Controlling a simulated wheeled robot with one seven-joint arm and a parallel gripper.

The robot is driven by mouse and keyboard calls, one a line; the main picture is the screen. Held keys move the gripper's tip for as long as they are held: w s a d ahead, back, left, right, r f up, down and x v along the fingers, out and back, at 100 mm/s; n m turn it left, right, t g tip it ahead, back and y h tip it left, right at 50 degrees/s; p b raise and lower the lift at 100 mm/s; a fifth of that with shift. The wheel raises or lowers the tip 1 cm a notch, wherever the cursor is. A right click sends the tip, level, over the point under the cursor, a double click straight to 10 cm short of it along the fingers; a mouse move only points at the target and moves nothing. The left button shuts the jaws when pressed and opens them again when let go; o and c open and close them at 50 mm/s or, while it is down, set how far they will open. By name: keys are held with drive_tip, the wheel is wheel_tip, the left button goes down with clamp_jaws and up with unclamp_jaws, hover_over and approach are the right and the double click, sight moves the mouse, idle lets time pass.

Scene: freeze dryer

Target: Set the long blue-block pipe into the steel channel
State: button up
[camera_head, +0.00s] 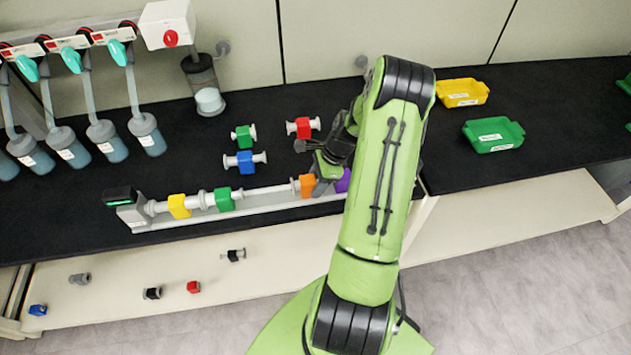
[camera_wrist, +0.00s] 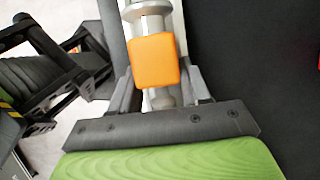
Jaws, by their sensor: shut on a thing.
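The blue-block pipe (camera_head: 245,161) lies on the black bench behind the steel channel (camera_head: 230,214), away from my gripper. The channel holds a row of pipes with a yellow block (camera_head: 179,206), a green block (camera_head: 224,199), an orange block (camera_head: 307,185) and a purple block (camera_head: 343,181). My gripper (camera_head: 322,174) is low at the channel's right part. The wrist view shows its fingers (camera_wrist: 163,92) shut around the pipe with the orange block (camera_wrist: 154,60), which is in line with the channel. My arm partly hides the purple block and the channel's right end.
A green-block pipe (camera_head: 244,137) and a red-block pipe (camera_head: 303,127) lie behind the channel. Yellow (camera_head: 462,93) and green (camera_head: 493,135) trays stand at right. Flasks with valves (camera_head: 105,140) stand at back left. Small parts, including a blue one (camera_head: 38,310), lie on the lower shelf.

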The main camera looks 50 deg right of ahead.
drive_tip(key=o, duration=1.3)
drive_tip(key=shift+c, duration=0.2)
drive_tip(key=p+v, duration=0.2)
drive_tip(key=v, duration=1.3)
drive_tip(key=shift+r, duration=0.4)
drive_tip(key=shift+s+d, duration=0.1)
